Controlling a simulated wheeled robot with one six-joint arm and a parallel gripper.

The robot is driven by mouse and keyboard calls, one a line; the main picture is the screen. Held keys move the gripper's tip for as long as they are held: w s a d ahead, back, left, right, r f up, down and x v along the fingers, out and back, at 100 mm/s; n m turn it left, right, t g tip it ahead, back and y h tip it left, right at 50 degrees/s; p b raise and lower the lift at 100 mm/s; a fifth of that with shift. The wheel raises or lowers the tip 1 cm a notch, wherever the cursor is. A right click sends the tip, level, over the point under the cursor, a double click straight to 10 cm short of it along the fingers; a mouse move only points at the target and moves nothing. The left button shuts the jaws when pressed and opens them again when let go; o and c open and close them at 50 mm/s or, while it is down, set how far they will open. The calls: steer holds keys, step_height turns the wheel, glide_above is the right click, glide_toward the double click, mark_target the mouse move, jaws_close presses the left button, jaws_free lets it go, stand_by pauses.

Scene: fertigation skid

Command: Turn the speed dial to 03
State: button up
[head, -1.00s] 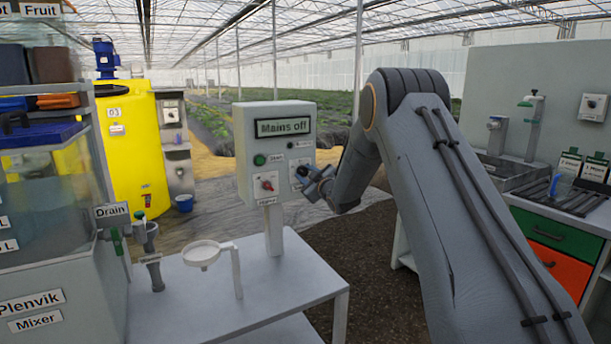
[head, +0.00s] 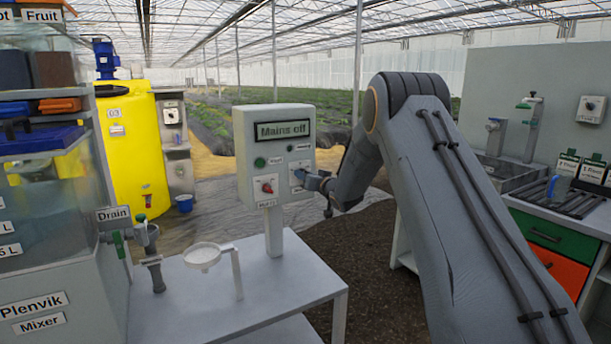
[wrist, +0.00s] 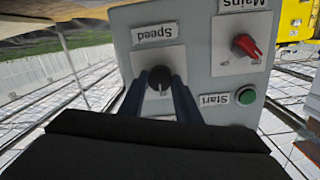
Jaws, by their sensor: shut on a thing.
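The grey control box (head: 245,150) stands on a post, and its display (head: 284,130) reads "Mains off". The black speed dial (wrist: 160,79) shows in the wrist view on a pale plate below the upside-down "Speed" label (wrist: 155,33); its pointer setting is too small to read. My gripper (wrist: 161,88) is shut on the dial, one blue finger on each side. In the head view my gripper (head: 307,178) reaches the box's right side and hides the dial. The red mains switch (wrist: 245,46) and green start button (wrist: 246,96) are beside it.
A white bench (head: 255,290) with a ring holder (head: 203,254) stands below the box. The glass mixer (head: 45,200) with its drain valve is at the left, and a yellow tank (head: 133,150) is behind. A counter (head: 560,222) is at the right.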

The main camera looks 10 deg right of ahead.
steer(key=m+y+p, duration=0.1)
steer(key=m+p, duration=0.2)
steer(key=m, duration=0.7)
steer(key=shift+d+f, duration=0.1)
steer(key=shift+d, duration=0.05)
steer(key=shift+m, duration=0.4)
steer(key=o, duration=1.1)
steer(key=shift+c, duration=0.2)
steer(key=v, duration=0.7)
steer(key=shift+s+d+b, duration=0.25)
steer(key=shift+s+b, duration=0.1)
steer(key=shift+b, duration=0.05)
